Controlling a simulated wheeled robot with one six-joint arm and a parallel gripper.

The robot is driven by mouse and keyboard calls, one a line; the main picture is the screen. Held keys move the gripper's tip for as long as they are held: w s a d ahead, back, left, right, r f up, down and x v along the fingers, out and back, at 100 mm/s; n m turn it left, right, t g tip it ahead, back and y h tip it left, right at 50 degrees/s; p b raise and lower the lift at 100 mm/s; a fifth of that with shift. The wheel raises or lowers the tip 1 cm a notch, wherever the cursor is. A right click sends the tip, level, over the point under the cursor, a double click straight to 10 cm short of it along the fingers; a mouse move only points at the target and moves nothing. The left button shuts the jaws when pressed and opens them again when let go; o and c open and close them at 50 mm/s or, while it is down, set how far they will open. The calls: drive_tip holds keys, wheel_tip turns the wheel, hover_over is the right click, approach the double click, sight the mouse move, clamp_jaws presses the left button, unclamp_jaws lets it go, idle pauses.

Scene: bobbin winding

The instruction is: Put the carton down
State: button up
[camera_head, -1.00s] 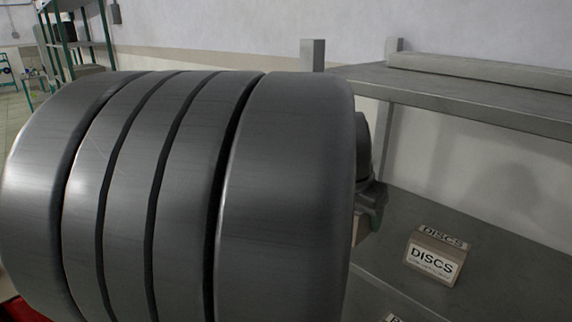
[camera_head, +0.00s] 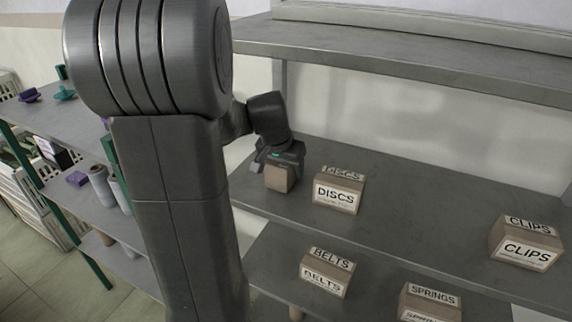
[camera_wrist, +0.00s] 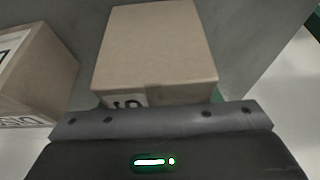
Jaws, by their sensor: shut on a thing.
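My gripper (camera_head: 281,162) is shut on a small brown carton (camera_head: 279,179), at the left end of the grey middle shelf (camera_head: 400,205), left of the DISCS carton. The held carton (camera_wrist: 152,50) fills the middle of the wrist view, with part of a printed label showing at its near edge. I cannot tell whether its base touches the shelf. My gripper's body (camera_wrist: 160,140) hides the carton's near side in the wrist view.
The DISCS carton (camera_head: 338,191) stands close to the right of the held one. The CLIPS carton (camera_head: 526,242) is farther right, with free shelf between. BELTS (camera_head: 327,273) and SPRINGS (camera_head: 430,302) cartons are on the shelf below. An upper shelf (camera_head: 400,60) hangs above. Green-framed shelving (camera_head: 70,140) stands left.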

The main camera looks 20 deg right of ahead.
drive_tip(key=shift+w+d+f, duration=0.1)
drive_tip(key=shift+d+f, duration=0.05)
drive_tip(key=shift+f, duration=0.15)
drive_tip(key=o, duration=1.1)
drive_tip(key=shift+c, duration=0.2)
drive_tip(key=shift+r, duration=0.35)
drive_tip(key=shift+b+v, duration=0.5)
drive_tip(key=shift+v, duration=3.1)
